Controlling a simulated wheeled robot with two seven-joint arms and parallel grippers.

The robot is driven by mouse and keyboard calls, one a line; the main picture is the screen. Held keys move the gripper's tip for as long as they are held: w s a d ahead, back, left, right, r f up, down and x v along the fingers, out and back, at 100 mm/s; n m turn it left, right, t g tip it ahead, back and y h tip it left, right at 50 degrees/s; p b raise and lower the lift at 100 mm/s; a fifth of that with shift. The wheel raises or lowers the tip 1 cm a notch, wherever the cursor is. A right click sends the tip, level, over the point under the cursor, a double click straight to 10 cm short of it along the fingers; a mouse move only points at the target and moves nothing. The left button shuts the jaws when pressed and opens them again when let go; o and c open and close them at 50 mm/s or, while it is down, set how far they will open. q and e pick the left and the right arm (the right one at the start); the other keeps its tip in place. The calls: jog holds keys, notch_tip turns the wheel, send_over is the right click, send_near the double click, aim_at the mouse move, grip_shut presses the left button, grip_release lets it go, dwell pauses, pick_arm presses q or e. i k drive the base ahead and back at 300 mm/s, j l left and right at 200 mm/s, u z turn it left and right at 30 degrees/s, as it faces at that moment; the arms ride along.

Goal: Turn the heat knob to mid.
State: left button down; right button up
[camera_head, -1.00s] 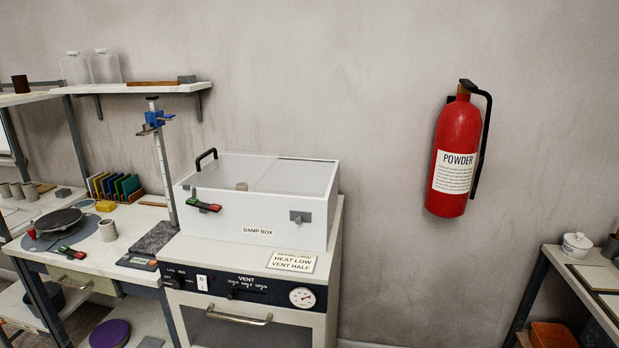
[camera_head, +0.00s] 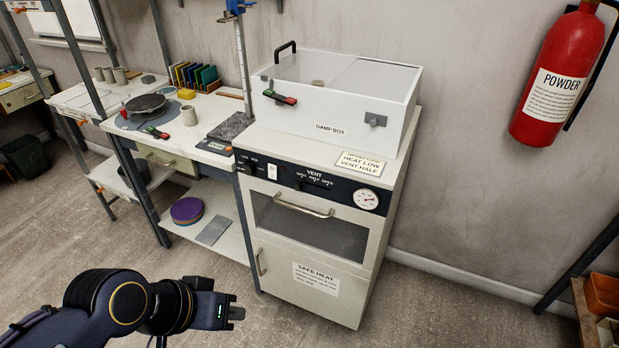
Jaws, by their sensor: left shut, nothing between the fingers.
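The dark control panel (camera_head: 345,191) runs across the top front of the white heating cabinet (camera_head: 310,290). The heat knob (camera_head: 246,170) is a small dark knob at the panel's left end, below small lettering; its pointer is too small to read. My left gripper (camera_head: 236,312) is low at the bottom left, shut and empty, in front of the cabinet. It is well below the knob and apart from the cabinet. My right gripper is not in view.
Right of the knob are a white switch (camera_head: 272,172), the vent control (camera_head: 301,185) and a round gauge (camera_head: 366,199). A handle (camera_head: 304,208) sticks out below them. A card (camera_head: 360,163) reads HEAT LOW, VENT HALF. A workbench (camera_head: 180,151) adjoins on the left. Floor in front is clear.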

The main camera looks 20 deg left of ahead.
aim_at(249, 168)
jog(key=i+j+u, duration=0.1)
jog(key=j, duration=0.3)
jog(key=i+j, duration=0.1)
jog(key=j, duration=0.3)
jog(key=j+u, duration=0.15)
jog(key=j, duration=0.2)
jog(key=i+j, duration=0.2)
jog(key=j, duration=0.2)
jog(key=u, duration=0.05)
